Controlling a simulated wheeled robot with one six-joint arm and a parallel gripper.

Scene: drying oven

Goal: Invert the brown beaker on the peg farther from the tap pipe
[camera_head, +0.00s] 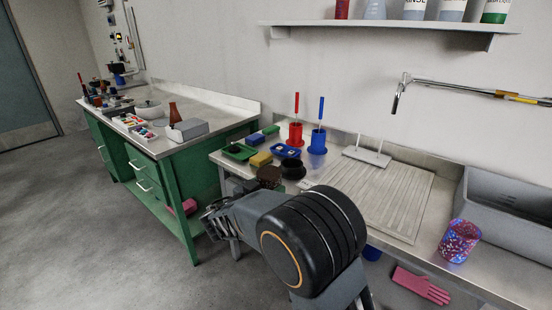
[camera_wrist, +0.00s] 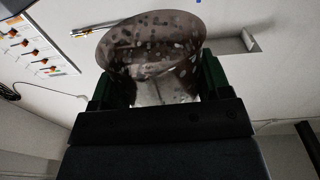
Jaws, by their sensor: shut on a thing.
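My gripper (camera_wrist: 160,95) is shut on the brown beaker (camera_wrist: 152,45), a dark see-through cup with pale speckles; its wide round rim faces the top of the wrist view. In the head view a dark brown shape beyond my arm looks like the beaker (camera_head: 268,175); my fingers are mostly hidden there and its tilt is unclear.
A speckled blue-red cup (camera_head: 458,241) stands by the grey sink (camera_head: 510,205). Red (camera_head: 296,134) and blue (camera_head: 318,141) holders, sponges and a black bowl (camera_head: 293,168) crowd the counter's left end. The drainboard (camera_head: 385,195) is clear. A shelf (camera_head: 390,24) with bottles hangs above.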

